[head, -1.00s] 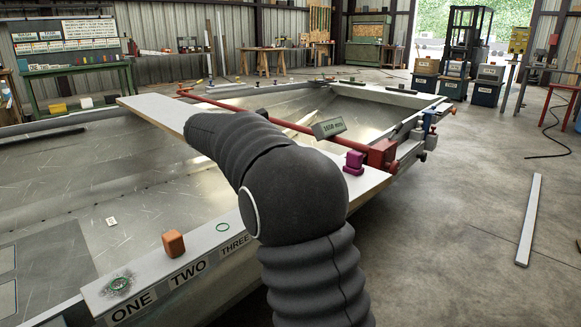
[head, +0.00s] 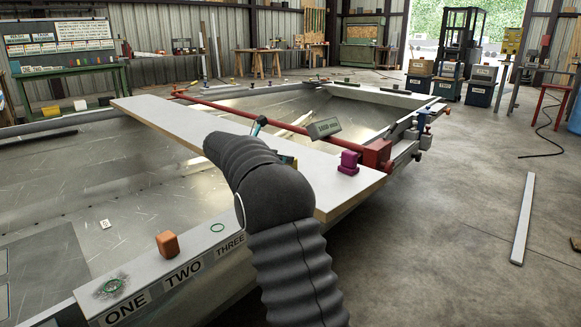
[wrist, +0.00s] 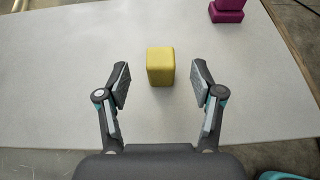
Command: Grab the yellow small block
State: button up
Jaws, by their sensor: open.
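The small yellow block (wrist: 160,66) stands on the pale board in the wrist view, midway between my fingers and slightly ahead of their tips. My gripper (wrist: 160,80) is open, with one finger on each side of the block and a clear gap on both sides. Nothing is held.
The pale board (head: 170,117) spans the metal hull. A magenta block (head: 348,163) stands near its right end; it also shows in the wrist view (wrist: 227,10). A red bar with a clamp (head: 377,153) runs behind. An orange block (head: 167,243) sits on the labelled ledge at front left.

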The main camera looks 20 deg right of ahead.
jog(key=shift+f+x, duration=0.15)
jog(key=shift+x, duration=1.2)
jog(key=shift+f+x, duration=0.15)
jog(key=shift+x, duration=1.2)
jog(key=shift+a+r, duration=0.1)
jog(key=shift+a, duration=0.05)
jog(key=c, duration=1.2)
